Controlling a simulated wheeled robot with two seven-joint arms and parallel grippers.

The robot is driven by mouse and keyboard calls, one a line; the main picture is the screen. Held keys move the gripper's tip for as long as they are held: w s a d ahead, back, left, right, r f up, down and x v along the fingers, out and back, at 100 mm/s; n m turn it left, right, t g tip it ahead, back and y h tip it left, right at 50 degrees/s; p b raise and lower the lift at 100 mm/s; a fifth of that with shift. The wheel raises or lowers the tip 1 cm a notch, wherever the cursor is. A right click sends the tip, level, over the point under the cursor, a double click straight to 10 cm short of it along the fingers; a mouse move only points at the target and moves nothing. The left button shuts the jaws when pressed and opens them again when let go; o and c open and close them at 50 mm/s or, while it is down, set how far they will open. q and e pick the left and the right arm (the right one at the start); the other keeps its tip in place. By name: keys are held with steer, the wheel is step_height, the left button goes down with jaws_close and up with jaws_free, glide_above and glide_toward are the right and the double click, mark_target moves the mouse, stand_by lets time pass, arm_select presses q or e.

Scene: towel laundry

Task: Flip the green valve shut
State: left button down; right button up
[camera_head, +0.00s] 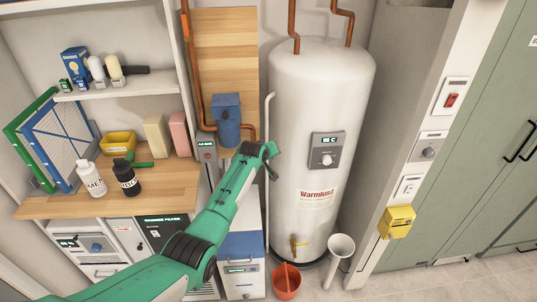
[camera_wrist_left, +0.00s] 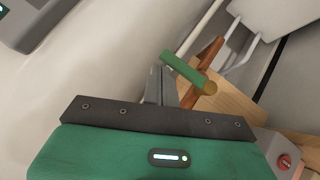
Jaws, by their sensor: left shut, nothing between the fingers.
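The green valve handle (camera_wrist_left: 188,74) shows in the left wrist view as a short green bar with a round tan end, beside a copper pipe (camera_wrist_left: 207,58). My left gripper (camera_wrist_left: 160,77) is shut and empty. Its fingertips are close beside the green handle; I cannot tell whether they touch it. In the head view my left arm reaches up from the bottom left, and its gripper is by the wall between the blue pump-like unit and the white tank. I cannot make out the valve clearly there, with the green wrist around it. My right gripper is not in view.
The tall white water heater (camera_head: 318,105) stands just right of my left gripper. The blue unit (camera_head: 227,120) on the copper piping is close on its left. A wooden counter (camera_head: 65,205) with bottles lies left. An orange bucket (camera_head: 287,283) stands on the floor.

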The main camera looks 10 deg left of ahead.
arm_select(q)
steer(key=shift+f, duration=0.1)
